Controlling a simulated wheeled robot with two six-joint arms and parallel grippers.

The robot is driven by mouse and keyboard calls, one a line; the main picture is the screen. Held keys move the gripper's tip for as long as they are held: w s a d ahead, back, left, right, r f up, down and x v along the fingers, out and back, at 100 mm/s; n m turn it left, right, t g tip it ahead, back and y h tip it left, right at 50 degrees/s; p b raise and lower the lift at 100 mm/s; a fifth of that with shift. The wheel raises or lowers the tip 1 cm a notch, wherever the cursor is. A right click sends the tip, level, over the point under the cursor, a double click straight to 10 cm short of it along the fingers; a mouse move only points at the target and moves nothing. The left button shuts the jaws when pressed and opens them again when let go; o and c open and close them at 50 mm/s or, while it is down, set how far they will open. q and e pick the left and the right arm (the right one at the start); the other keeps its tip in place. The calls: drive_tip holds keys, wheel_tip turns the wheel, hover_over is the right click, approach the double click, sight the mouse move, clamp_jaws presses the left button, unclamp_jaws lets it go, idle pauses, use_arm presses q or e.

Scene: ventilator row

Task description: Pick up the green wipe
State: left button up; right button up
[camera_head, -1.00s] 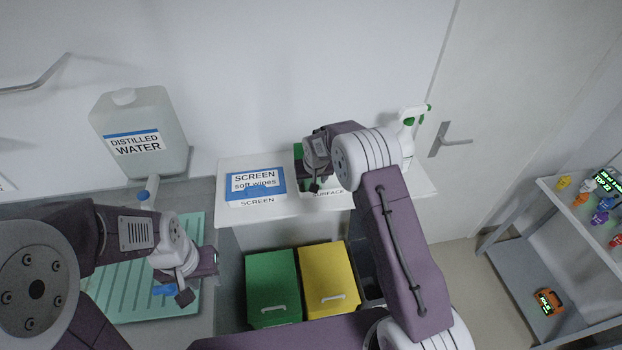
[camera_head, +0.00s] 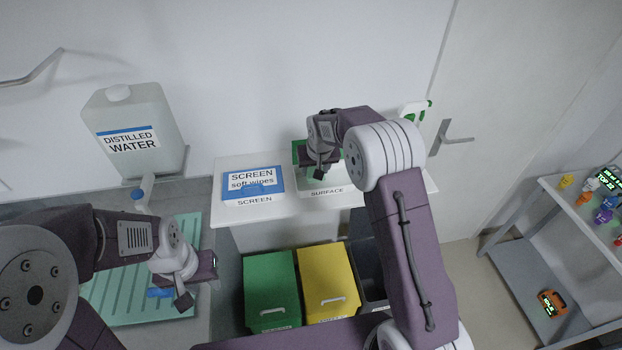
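A white box with a green top (camera_head: 302,150) stands on the white shelf, above the label SURFACE. My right gripper (camera_head: 319,172) is over this box and hides much of it. No separate green wipe can be made out, and whether the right fingers hold anything is too small and dark to tell. My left gripper (camera_head: 200,284) is open over the right edge of the green ribbed mat (camera_head: 115,295), with its two fingers apart. A small blue thing (camera_head: 159,293) lies on the mat just left of it.
The SCREEN soft wipes box (camera_head: 252,180) stands left of the SURFACE box on the white shelf (camera_head: 285,212). A water canister (camera_head: 133,150) is at the left. A green bin (camera_head: 271,280) and yellow bin (camera_head: 325,275) stand below. A spray bottle (camera_head: 413,112) is behind my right arm.

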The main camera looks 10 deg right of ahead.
drive_tip(key=s+d+r+b, duration=0.3)
drive_tip(key=s+d+r, duration=0.3)
drive_tip(key=s, duration=0.1)
drive_tip(key=shift+s+d, duration=0.3)
drive_tip(key=shift+s, duration=0.05)
